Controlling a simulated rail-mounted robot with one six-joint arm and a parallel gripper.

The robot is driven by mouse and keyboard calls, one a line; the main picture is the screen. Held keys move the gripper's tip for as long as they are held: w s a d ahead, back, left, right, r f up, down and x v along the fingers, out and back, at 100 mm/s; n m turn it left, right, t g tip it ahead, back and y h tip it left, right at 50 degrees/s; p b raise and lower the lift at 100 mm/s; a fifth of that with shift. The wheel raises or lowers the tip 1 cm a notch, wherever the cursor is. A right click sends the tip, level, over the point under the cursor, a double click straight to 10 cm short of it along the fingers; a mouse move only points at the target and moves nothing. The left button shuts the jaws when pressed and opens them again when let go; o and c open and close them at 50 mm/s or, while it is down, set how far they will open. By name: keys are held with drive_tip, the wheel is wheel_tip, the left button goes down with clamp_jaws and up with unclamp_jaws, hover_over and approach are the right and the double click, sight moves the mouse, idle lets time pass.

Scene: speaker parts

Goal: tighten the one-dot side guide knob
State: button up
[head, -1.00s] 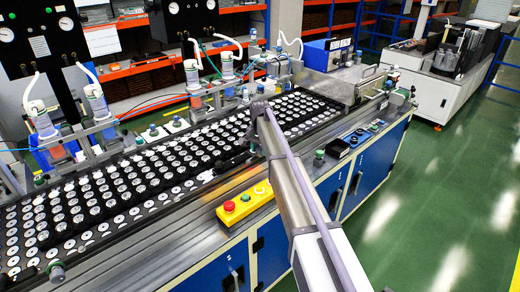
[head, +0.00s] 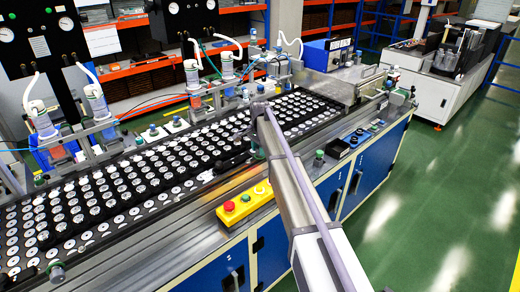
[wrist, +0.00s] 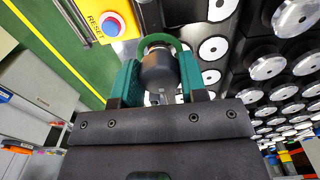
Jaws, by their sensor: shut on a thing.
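A dark rounded knob (wrist: 158,68) stands at the front edge of the conveyor in the wrist view. The green fingers of my gripper (wrist: 160,84) lie on both sides of it and are shut on it. I cannot make out a dot on the knob. In the head view my gripper is mostly hidden behind my own arm at the near rail of the line. Two other knobs stand along that rail in the head view, one to the right (head: 318,157) and one at the lower left (head: 57,271).
The conveyor bed (head: 120,190) holds rows of black speaker parts with silver discs, close beside my gripper. Green floor lies open at right.

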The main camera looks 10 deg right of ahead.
drive_tip(key=o, duration=0.9)
drive_tip(key=shift+r, duration=0.1)
wheel_tip(320, 180, up, 11)
drive_tip(key=p, duration=1)
drive_tip(key=shift+p, duration=0.35)
